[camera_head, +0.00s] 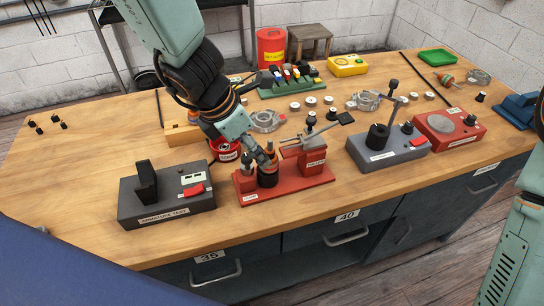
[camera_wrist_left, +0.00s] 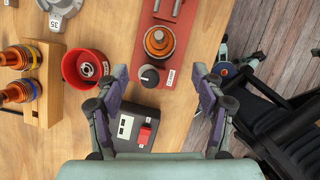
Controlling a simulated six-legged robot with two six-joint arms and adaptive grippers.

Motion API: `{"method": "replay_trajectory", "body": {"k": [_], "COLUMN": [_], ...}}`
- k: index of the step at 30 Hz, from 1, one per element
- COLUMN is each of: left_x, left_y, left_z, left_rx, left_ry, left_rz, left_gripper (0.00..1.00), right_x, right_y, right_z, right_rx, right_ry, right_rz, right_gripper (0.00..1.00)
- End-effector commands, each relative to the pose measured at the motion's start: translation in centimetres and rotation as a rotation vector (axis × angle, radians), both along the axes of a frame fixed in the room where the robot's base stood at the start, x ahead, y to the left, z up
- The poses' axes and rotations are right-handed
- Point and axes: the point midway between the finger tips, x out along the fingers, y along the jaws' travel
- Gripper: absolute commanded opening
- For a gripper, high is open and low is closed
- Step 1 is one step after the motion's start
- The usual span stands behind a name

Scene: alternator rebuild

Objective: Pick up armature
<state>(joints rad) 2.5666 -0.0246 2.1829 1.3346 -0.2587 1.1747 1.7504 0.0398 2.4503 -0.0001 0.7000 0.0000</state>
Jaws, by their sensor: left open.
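An upright copper-and-black wound part, which looks like an armature (camera_wrist_left: 159,42), stands on the red fixture (camera_wrist_left: 181,75) in the left wrist view. In the head view this dark part with copper (camera_head: 267,176) is at the left end of the red fixture (camera_head: 310,184), partly covered by my gripper. My left gripper (camera_head: 262,156) is just above it, pointing down. In the left wrist view its fingers (camera_wrist_left: 163,82) are wide apart with nothing between them. Two similar orange-and-black parts (camera_wrist_left: 18,92) lie on a wooden rack (camera_wrist_left: 48,88). My right gripper is out of view.
A black armature test box (camera_head: 165,197) stands left of the fixture. A red round cup (camera_wrist_left: 80,72) is beside the fixture. A grey press-like unit (camera_head: 385,153) and a red unit (camera_head: 450,130) stand to the right. The left part of the wooden bench (camera_head: 75,185) is mostly clear.

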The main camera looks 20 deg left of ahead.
Motion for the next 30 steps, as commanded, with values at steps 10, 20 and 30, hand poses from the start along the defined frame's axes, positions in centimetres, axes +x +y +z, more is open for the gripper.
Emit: {"method": "replay_trajectory", "body": {"k": [10, 20, 30], "left_x": [1.7, 3.1, 3.3], "left_y": [-1.6, -2.5, -2.5], "left_z": [-3.7, -6.0, -5.9], "left_rx": [0.004, 0.000, 0.000], "left_ry": [0.001, 0.000, 0.000], "left_rz": [-0.002, 0.000, 0.000], "left_gripper": [0.68, 0.68, 0.54], "right_x": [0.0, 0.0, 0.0], "right_y": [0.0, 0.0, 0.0], "right_z": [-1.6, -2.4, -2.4], "right_rx": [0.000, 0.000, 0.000], "right_ry": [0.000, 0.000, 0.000], "right_rz": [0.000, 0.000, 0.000], "right_gripper": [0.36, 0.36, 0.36]}}
